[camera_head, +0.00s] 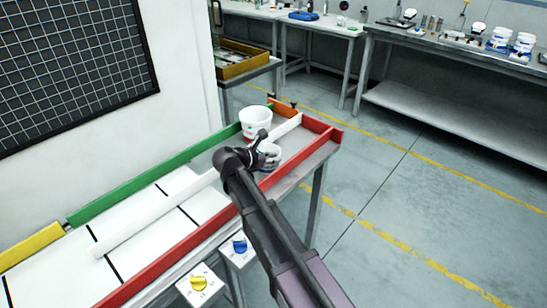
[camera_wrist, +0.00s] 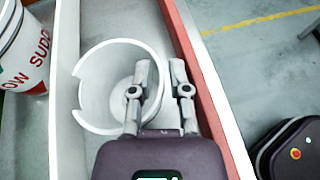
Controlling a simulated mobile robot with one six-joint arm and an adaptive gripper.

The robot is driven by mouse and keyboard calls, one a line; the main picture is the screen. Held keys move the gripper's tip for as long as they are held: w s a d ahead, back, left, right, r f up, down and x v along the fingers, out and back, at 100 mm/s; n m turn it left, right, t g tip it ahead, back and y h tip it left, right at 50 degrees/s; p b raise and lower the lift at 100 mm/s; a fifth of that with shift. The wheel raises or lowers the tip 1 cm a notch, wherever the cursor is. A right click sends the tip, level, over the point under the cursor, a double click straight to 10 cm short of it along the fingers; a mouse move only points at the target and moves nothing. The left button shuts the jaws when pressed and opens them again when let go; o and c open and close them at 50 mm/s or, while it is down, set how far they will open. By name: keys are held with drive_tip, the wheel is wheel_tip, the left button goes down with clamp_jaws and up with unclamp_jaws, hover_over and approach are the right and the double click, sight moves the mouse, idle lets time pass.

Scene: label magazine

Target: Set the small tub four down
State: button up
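The small tub (camera_head: 270,152) is white and open-topped, upright in or just above the lane between the white divider and the red rail. In the wrist view the small tub (camera_wrist: 95,105) is empty inside. My gripper (camera_wrist: 162,82) has its two fingers close together on either side of the tub's right wall, one inside and one outside, and appears shut on that wall. My gripper (camera_head: 262,140) partly hides the tub in the head view. I cannot tell whether the tub's base touches the lane floor.
A larger white tub (camera_head: 256,121) with red lettering stands in the neighbouring lane, beyond the white divider (camera_head: 150,214). The red rail (camera_wrist: 212,90) runs close on the right. A green rail (camera_head: 140,187) bounds the far side. The nearer lanes are clear.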

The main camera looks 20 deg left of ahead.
drive_tip(key=p+v, duration=0.4)
drive_tip(key=v, duration=0.7)
drive_tip(key=shift+s+a, duration=0.2)
drive_tip(key=shift+s, duration=0.1)
drive_tip(key=shift+r, duration=0.1)
idle(0.3)
drive_tip(key=w+d+f+m+g, duration=0.15)
drive_tip(key=d+m, duration=0.25)
drive_tip(key=d, duration=0.5)
drive_tip(key=w+d+f+m+g, duration=0.1)
drive_tip(key=d+f+m+g, duration=0.25)
drive_tip(key=d, duration=0.55)
drive_tip(key=w+d+f+m+g, duration=0.2)
drive_tip(key=d+m, duration=0.3)
drive_tip(key=d, duration=0.3)
drive_tip(key=s+d+f+m+g+y, duration=0.2)
drive_tip(key=s+d+m+y, duration=0.1)
drive_tip(key=d+m, duration=0.5)
drive_tip(key=s+d+f+m+g+y, duration=0.2)
drive_tip(key=s+d+m+y, duration=0.2)
drive_tip(key=d, duration=1)
drive_tip(key=shift+s+m, duration=0.95)
drive_tip(key=shift+m, duration=1.1)
drive_tip(key=shift+s+d, duration=0.1)
